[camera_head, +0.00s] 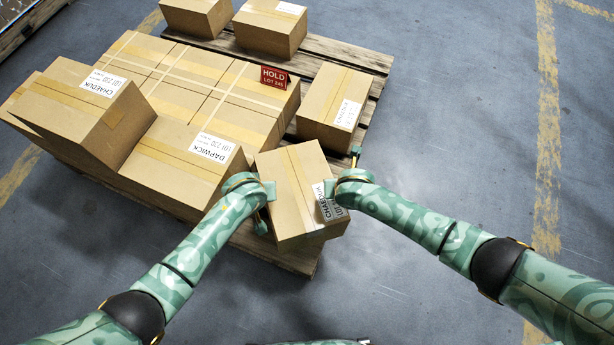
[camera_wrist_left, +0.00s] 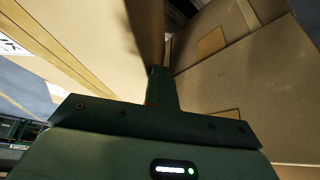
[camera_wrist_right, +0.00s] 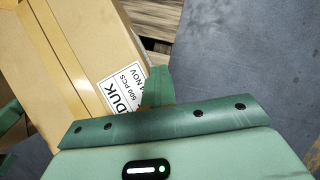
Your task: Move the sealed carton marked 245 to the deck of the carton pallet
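A brown sealed carton (camera_head: 285,190) with a tape stripe and a white label (camera_head: 330,208) sits between my two hands at the pallet's near edge, turned at an angle to the stacked cartons. The label reads CHAEDUK; its lot number is too small to tell. My left gripper (camera_head: 270,191) is at its left side and my right gripper (camera_head: 329,188) at its right side, fingers together, seemingly touching. The right wrist view also shows this carton (camera_wrist_right: 50,60) and its label. The wooden pallet deck (camera_head: 268,248) shows below the carton; its underside contact is hidden.
Stacked cartons (camera_head: 190,85) fill the pallet's left side, including a DAPWICK carton (camera_head: 180,160) and a raised CHAEDUK carton (camera_head: 90,115). A separate carton (camera_head: 333,100) sits right. Bare slats (camera_head: 340,52) show behind. Floor at right is clear.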

